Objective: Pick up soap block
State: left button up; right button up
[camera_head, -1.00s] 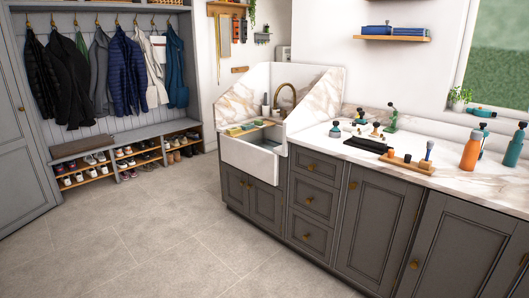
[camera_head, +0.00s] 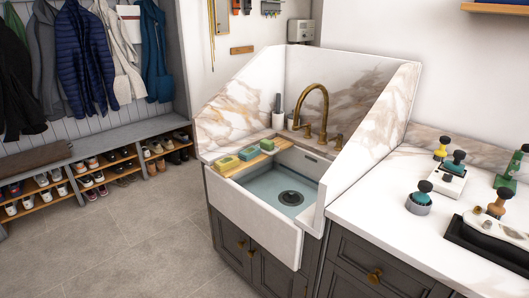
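Three small blocks lie in a row on a wooden board (camera_head: 245,164) set across the left side of the white sink. The back block (camera_head: 267,144) is teal-green. The blocks are small here, and I cannot tell for sure which one is the soap block. Neither of my grippers is in view.
The sink (camera_head: 262,225) has a brass faucet (camera_head: 318,105) at the back and tall marble side panels. Brushes (camera_head: 419,198) and a black tray (camera_head: 485,245) stand on the right counter (camera_head: 375,215). The floor (camera_head: 140,245) left of the sink is clear.

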aim_at(266, 144)
jog(key=i+z, duration=0.1)
jog(key=i+j+z, duration=0.15)
jog(key=z, duration=0.2)
jog(key=i+j+z, duration=0.15)
jog(key=z, duration=0.2)
jog(key=i+j+z, duration=0.1)
jog(key=z, duration=0.2)
jog(key=j, duration=0.1)
